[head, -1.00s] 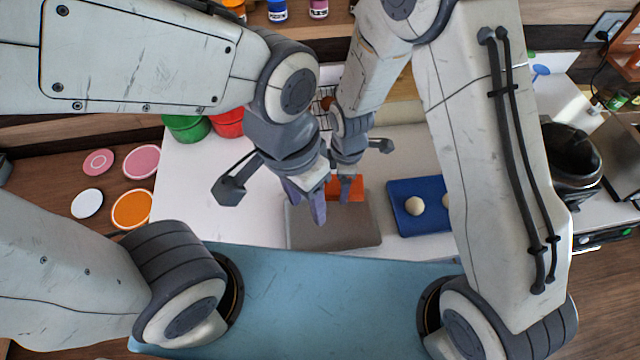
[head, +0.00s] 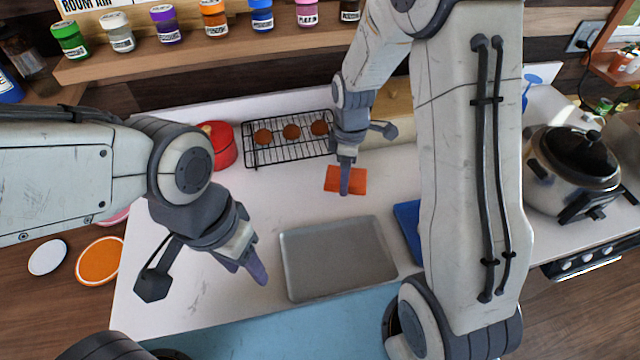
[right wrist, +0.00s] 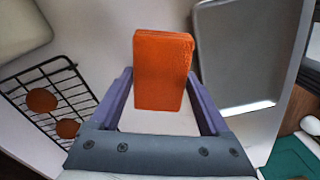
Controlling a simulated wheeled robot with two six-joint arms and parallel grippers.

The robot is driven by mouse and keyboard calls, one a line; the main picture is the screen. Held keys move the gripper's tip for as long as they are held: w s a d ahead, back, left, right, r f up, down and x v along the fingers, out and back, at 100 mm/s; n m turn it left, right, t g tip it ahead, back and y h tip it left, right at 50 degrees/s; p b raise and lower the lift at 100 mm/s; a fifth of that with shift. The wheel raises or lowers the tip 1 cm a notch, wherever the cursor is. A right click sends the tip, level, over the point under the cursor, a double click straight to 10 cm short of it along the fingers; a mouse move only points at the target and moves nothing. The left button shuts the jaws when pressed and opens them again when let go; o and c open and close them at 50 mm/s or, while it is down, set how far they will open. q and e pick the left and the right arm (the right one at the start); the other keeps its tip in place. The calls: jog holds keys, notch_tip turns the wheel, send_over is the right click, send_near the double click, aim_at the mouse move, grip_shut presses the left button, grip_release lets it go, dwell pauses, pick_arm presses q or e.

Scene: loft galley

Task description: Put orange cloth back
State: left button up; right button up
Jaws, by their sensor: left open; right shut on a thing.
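The orange cloth (head: 332,178) is a folded, flat block. In the head view it is at the tip of my right gripper (head: 345,180), over the white counter between the wire rack and the grey tray. In the right wrist view the cloth (right wrist: 163,68) stands between the two purple fingers, and the right gripper (right wrist: 160,112) is shut on it. I cannot tell whether the cloth touches the counter. My left gripper (head: 252,268) is open and empty, over the counter left of the grey tray.
A grey tray (head: 338,258) lies empty at the counter's front. A black wire rack (head: 290,150) holds brown round pieces behind. A red pot (head: 222,150) stands left of the rack. A blue board (head: 408,225) is partly hidden by my right arm. A shelf of jars (head: 220,45) runs along the back.

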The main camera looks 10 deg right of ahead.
jog(key=p, duration=0.1)
send_over(324, 194)
notch_tip(324, 194, down, 3)
jog(key=shift+f, duration=0.1)
notch_tip(324, 194, down, 4)
jog(key=shift+r+p, duration=0.15)
jog(key=shift+p, duration=0.75)
jog(key=shift+f, duration=0.2)
jog(key=shift+f, duration=0.1)
jog(key=shift+f, duration=0.15)
jog(key=o, duration=1.2)
jog(key=shift+c, duration=0.2)
